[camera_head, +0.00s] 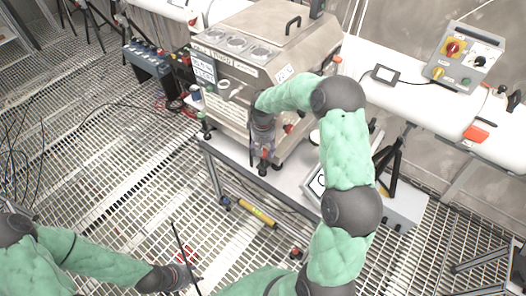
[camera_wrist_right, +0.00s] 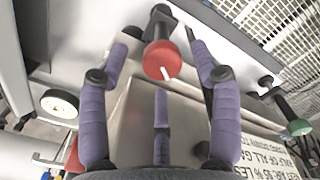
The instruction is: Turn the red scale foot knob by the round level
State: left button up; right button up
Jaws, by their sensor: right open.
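In the right wrist view a red knob (camera_wrist_right: 162,60) with a white mark sits on a dark foot, between the spread purple fingers of my right gripper (camera_wrist_right: 160,62). The gripper is open; I cannot tell whether a finger touches the knob. In the head view my right gripper (camera_head: 263,157) points down at the front of the steel machine (camera_head: 235,95), largely hiding the knob.
A green knob (camera_wrist_right: 298,126) is right in the wrist view. The machine stands on a grey table (camera_head: 290,172). A black tripod (camera_head: 393,165) and a control box (camera_head: 463,57) are to the right. The grating floor (camera_head: 130,170) is open at left.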

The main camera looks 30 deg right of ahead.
notch_tip(320, 180, up, 10)
dwell(0.4)
dwell(0.3)
